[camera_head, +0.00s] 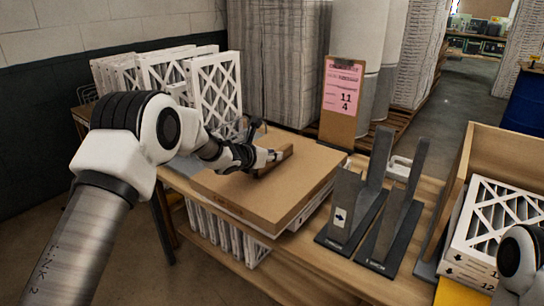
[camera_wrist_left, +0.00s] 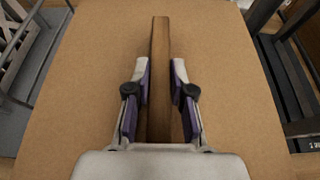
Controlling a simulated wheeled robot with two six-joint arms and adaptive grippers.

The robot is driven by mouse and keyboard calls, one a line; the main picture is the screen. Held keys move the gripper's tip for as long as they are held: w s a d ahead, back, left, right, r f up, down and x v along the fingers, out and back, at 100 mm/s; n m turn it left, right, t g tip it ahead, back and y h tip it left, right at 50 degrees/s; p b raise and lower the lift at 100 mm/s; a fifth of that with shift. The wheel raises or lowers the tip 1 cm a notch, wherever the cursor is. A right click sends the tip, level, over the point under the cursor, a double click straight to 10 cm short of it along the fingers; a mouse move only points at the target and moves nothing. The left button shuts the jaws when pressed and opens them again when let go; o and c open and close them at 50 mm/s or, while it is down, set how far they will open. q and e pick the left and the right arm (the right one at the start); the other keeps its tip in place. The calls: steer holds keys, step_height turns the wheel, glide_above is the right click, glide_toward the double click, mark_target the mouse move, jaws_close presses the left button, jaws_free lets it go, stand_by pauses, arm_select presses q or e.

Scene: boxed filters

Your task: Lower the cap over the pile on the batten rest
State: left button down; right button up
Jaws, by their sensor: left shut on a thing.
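The cap (camera_head: 250,195) is a flat brown lid with a wooden grip bar on top. My left gripper (camera_head: 273,157) is shut on that bar (camera_wrist_left: 160,40), with one finger on each side in the left wrist view. The cap lies about level over the pile (camera_head: 312,213), of which only a white edge shows below its right side. I cannot tell whether the cap touches the pile. The batten rest is hidden under them. My right gripper is outside the views; only a part of my right arm shows at the lower right.
White pleated filters (camera_head: 215,85) stand at the back left, and others sit on a shelf below (camera_head: 225,232). Dark upright brackets (camera_head: 375,215) stand right of the cap. A clipboard with a pink sheet (camera_head: 343,88) stands behind. A wooden crate (camera_head: 500,150) holds filters at right.

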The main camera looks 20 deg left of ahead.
arm_select(q)
steer(key=shift+f, duration=0.25)
steer(key=c, duration=0.9)
jaws_free()
steer(key=shift+s, duration=0.1)
steer(key=v, duration=1.2)
